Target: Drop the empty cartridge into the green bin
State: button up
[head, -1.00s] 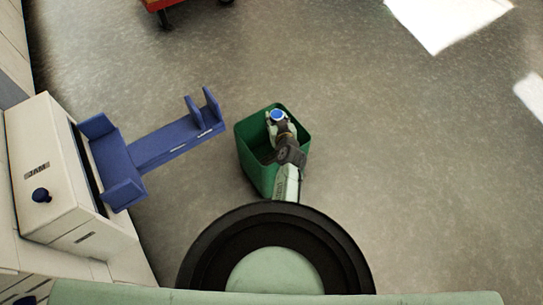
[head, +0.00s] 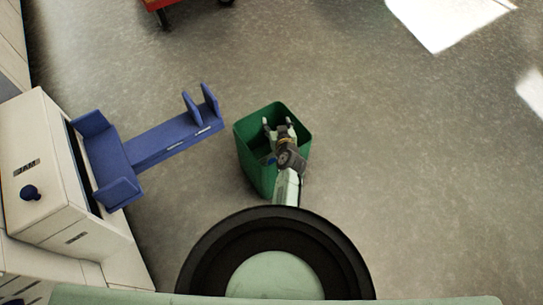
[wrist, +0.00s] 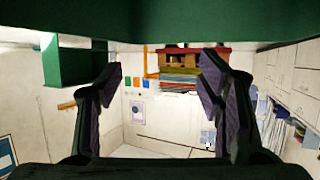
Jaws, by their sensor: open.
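The green bin (head: 243,150) stands on the floor just in front of my base. My gripper (head: 279,121) is over the bin's opening, with its fingers spread and nothing between them. In the wrist view my gripper (wrist: 158,75) also shows two dark fingers wide apart and empty. A green band of the bin (wrist: 180,22) crosses the top of that view. My arm hides part of the bin's inside.
A white machine (head: 50,165) with a blue tray (head: 165,142) sticking out stands at the left. A red cart (head: 172,5) is at the top edge. The grey floor right of the bin is clear.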

jog(key=shift+r, duration=0.1)
notch_tip(320, 180, up, 10)
dwell(0.6)
dwell(0.4)
